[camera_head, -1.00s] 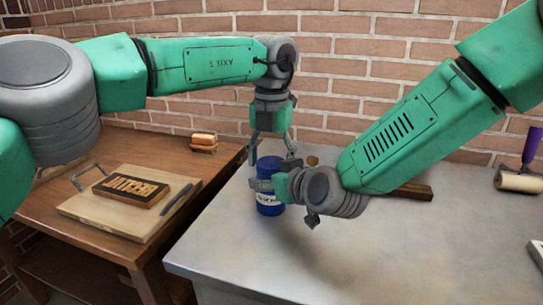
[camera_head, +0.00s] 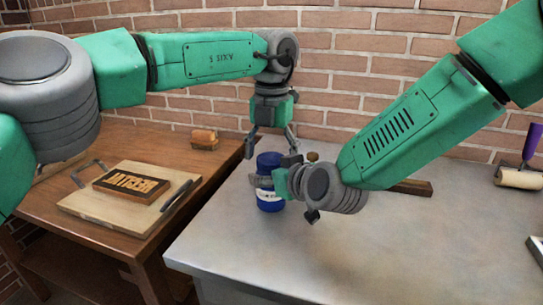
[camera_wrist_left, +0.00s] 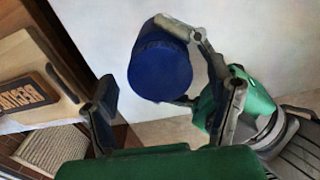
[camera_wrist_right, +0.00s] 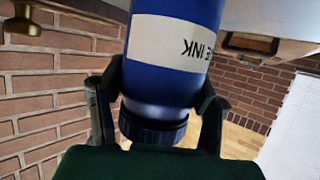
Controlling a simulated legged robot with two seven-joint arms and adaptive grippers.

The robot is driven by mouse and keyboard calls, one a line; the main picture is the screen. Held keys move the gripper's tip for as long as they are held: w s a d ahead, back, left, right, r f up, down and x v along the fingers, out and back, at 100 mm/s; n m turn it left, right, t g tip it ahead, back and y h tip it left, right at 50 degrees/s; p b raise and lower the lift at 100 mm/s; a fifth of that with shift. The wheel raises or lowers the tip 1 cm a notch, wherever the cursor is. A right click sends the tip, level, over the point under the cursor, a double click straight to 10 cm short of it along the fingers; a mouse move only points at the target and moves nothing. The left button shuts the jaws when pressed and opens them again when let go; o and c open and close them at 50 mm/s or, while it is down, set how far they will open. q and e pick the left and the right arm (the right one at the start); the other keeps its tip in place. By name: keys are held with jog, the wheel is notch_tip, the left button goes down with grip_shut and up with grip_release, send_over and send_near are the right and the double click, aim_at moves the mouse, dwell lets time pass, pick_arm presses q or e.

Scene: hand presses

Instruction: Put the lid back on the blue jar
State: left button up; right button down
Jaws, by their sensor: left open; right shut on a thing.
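The blue jar (camera_head: 270,200) stands on the grey table with a pale label; it appears upside down in the right wrist view (camera_wrist_right: 175,80). A ridged dark blue lid (camera_wrist_right: 153,130) sits on its mouth and looks level. The lid's round top shows in the left wrist view (camera_wrist_left: 160,72). My right gripper (camera_head: 268,183) is shut around the jar's upper body, below the lid. My left gripper (camera_head: 270,143) is open above the lid, fingers pointing down and apart from it. Whether the lid is fully seated I cannot tell.
A wooden table at left holds a board (camera_head: 88,207) with a letter block (camera_head: 130,184). A roller with a purple handle (camera_head: 520,178) lies at far right. The front of the grey table is clear.

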pick_arm(q)
notch_tip(320, 180, up, 7)
jog(key=shift+w+r, duration=0.1)
jog(key=shift+r, duration=0.05)
pick_arm(e)
jog(key=shift+f, duration=0.15)
jog(key=shift+c, duration=2.3)
grip_release()
pick_arm(q)
jog(key=shift+w, duration=0.1)
pick_arm(e)
jog(key=shift+w, duration=0.1)
